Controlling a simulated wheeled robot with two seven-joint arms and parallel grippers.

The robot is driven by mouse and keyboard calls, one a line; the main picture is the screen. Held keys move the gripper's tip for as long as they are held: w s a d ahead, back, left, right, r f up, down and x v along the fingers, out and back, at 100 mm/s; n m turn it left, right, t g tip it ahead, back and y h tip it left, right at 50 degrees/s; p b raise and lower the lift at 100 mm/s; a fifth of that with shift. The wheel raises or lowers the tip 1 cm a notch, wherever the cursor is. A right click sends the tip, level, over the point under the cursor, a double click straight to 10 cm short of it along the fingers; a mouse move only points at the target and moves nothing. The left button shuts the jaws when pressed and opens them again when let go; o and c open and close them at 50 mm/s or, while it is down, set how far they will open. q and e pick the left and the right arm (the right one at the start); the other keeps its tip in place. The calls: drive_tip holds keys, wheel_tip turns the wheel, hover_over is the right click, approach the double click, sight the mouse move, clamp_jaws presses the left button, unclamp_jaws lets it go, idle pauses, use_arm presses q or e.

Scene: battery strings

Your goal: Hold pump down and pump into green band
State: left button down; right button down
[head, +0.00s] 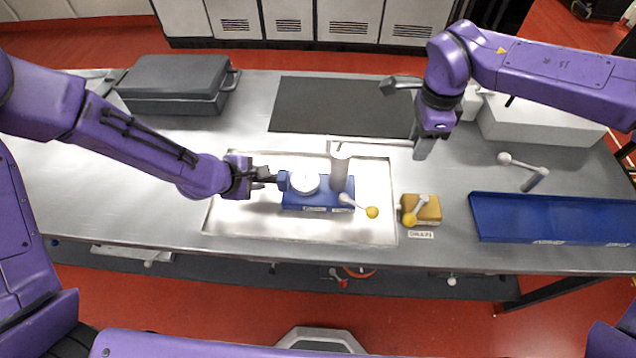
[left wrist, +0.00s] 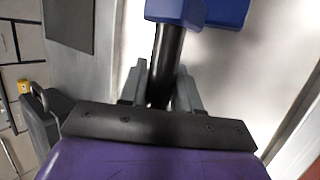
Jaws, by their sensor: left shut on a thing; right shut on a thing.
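The blue pump (head: 318,205) sits on the bright tray (head: 240,225), with a round white gauge (head: 305,183) and an upright grey cylinder (head: 340,172) on it. The gauge's green band is too small to read. My left gripper (head: 270,180) is shut on the dark bar at the pump's left side; the bar (left wrist: 168,60) also shows between its fingers in the left wrist view. My right gripper (head: 425,150) is shut, to the right of the cylinder and above the table. A thin pale bar seems to run from the cylinder top to it; the exact grip is hard to tell.
A lever with a yellow knob (head: 372,212) sticks out at the pump's right. A yellow drain block (head: 428,208) is beside the tray. A blue tray (head: 560,220) lies at the right, a grey case (head: 175,80) at back left, a dark mat (head: 340,105) behind.

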use_arm(q)
drive_tip(key=shift+s+d, duration=0.1)
use_arm(e)
drive_tip(key=shift+s+f, duration=0.1)
drive_tip(key=shift+f, duration=0.15)
use_arm(q)
drive_tip(key=shift+f, duration=0.1)
use_arm(e)
drive_tip(key=shift+a+f, duration=0.2)
drive_tip(key=shift+f, duration=0.8)
drive_tip(key=shift+a+f, duration=0.15)
drive_tip(key=shift+f, duration=0.95)
drive_tip(key=shift+a+f, duration=0.1)
drive_tip(key=shift+f, duration=0.2)
drive_tip(key=shift+r, duration=0.15)
drive_tip(key=shift+d+r, duration=0.25)
drive_tip(key=shift+r, duration=0.75)
drive_tip(key=shift+d+r, duration=0.2)
drive_tip(key=shift+r, duration=0.8)
